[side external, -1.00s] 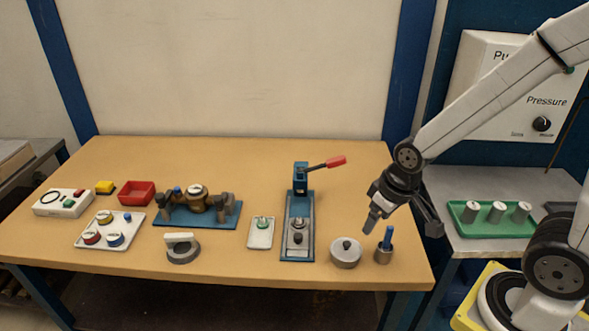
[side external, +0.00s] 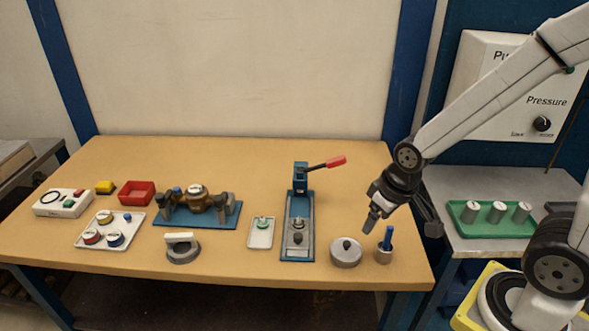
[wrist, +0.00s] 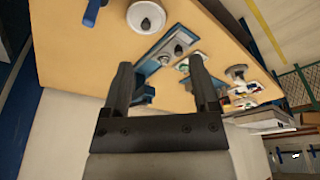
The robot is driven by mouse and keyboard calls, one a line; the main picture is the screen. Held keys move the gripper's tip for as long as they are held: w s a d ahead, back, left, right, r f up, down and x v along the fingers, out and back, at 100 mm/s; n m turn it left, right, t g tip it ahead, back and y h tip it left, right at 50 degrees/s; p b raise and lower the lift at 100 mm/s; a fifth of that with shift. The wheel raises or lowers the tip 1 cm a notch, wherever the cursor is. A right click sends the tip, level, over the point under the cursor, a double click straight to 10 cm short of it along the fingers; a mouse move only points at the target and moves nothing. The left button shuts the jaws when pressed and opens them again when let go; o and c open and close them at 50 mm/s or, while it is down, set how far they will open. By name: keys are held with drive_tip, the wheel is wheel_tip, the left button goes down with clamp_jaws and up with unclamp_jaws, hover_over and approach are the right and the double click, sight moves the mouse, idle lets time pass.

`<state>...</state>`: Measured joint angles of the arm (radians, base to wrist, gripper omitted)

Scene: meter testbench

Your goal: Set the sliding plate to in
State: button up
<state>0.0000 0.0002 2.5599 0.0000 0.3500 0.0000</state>
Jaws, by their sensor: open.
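The sliding plate looks to be the grey plate with a dark knob (side external: 297,239) on the blue-based lever press (side external: 300,194). It sits toward the near end of the base, in front of the press column, and the press lever with its red grip points right. The press base (wrist: 157,52) also shows in the wrist view, between and beyond my fingers. My gripper (side external: 401,226) is open and empty. It hangs above the table's right side, to the right of the press and apart from it. Its two dark fingers (wrist: 160,82) are spread in the wrist view.
A round grey lidded pot (side external: 345,253) and a cup with a blue-handled tool (side external: 385,250) stand between the press and the front right edge. A small white tray (side external: 261,233) lies just left of the press. A brass meter fixture (side external: 198,212) stands farther left.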

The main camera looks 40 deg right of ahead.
drive_tip(key=shift+c, duration=0.2)
drive_tip(key=n+g, duration=0.3)
drive_tip(key=n, duration=1.5)
hover_over(298, 235)
wheel_tip(298, 235, down, 9)
drive_tip(key=shift+s+f, duration=0.15)
drive_tip(key=shift+f, duration=0.2)
drive_tip(key=shift+f, duration=3.9)
